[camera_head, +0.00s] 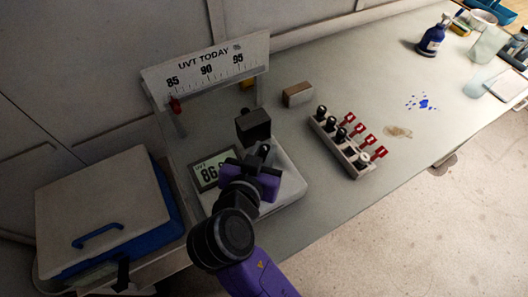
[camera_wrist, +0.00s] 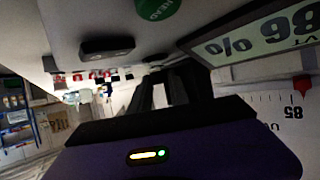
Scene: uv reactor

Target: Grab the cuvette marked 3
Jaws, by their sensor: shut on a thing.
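The cuvette rack (camera_head: 345,148) stands on the bench right of my gripper, with several dark-capped cuvettes and red tags. I cannot read a 3 on any of them. My gripper (camera_head: 262,158) is over the light meter (camera_head: 290,185), apart from the rack. In the wrist view the dark fingers (camera_wrist: 162,95) are close together. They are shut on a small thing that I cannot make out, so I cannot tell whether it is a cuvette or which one. The meter's display (camera_head: 212,170) reads about 86 and is partly covered by my arm.
A black block (camera_head: 252,126) stands right behind my gripper. The UVT scale board (camera_head: 208,66) is behind the meter. A brown-and-white box (camera_head: 297,94) lies near the rack. A blue cooler (camera_head: 105,215) is at left. A spray bottle (camera_head: 433,36) and blue spill (camera_head: 423,104) are at right.

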